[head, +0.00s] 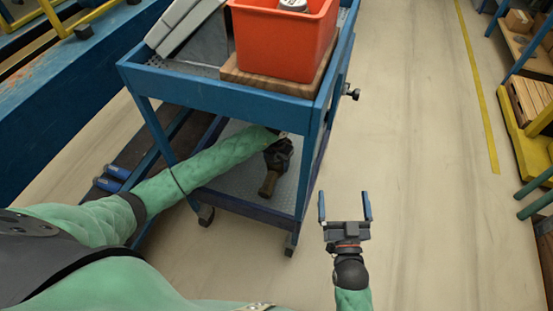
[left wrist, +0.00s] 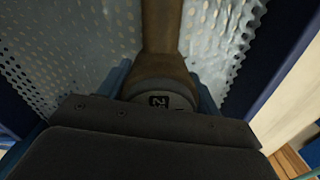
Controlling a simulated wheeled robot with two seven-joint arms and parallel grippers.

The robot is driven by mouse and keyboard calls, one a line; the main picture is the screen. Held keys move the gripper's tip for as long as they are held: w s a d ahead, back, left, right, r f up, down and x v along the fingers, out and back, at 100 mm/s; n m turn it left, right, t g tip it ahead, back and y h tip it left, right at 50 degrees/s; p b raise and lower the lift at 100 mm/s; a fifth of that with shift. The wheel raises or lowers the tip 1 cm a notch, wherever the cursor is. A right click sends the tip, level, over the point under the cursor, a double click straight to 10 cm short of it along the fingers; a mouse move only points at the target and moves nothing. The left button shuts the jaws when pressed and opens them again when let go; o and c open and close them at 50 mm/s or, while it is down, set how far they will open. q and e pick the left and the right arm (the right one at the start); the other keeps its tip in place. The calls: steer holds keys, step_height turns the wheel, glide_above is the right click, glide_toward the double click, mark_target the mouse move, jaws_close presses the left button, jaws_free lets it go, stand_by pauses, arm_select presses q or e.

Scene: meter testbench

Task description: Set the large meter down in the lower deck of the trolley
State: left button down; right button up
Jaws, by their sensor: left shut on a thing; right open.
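The blue trolley (head: 230,78) stands ahead of me, with a perforated metal lower deck (head: 238,180). My left arm reaches between its legs over the lower deck. My left gripper (head: 279,152) is shut on the large meter (head: 268,184), whose brown pipe end points toward me in the head view. In the left wrist view, the meter (left wrist: 160,65) shows a brown body and a grey round part with a dark number label between the blue fingers. I cannot tell whether it touches the deck. My right gripper (head: 345,206) is open and empty, right of the trolley.
The trolley's top deck holds an orange bin (head: 284,40) on a wooden board (head: 265,80) and grey panels (head: 185,25). Trolley legs and the upper deck frame my left arm. The floor (head: 410,130) right of the trolley is clear. Shelving with boxes stands far right.

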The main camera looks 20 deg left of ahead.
arm_select(q)
steer(key=shift+w, duration=0.1)
arm_select(e)
steer(key=shift+s+f, duration=0.25)
steer(key=shift+f, duration=0.15)
steer(key=shift+r, duration=0.2)
arm_select(q)
steer(key=shift+c, duration=1.5)
jaws_free()
steer(key=shift+f, duration=0.1)
arm_select(e)
steer(key=shift+r, duration=0.2)
arm_select(q)
step_height(320, 180, up, 12)
steer(key=shift+r+p, duration=0.1)
steer(key=shift+p, duration=0.45)
arm_select(e)
step_height(320, 180, down, 14)
steer(key=s+g+h, duration=0.1)
steer(key=s+g, duration=0.1)
steer(key=g, duration=0.3)
steer(key=shift+s+a+f, duration=0.15)
steer(key=shift+s, duration=0.1)
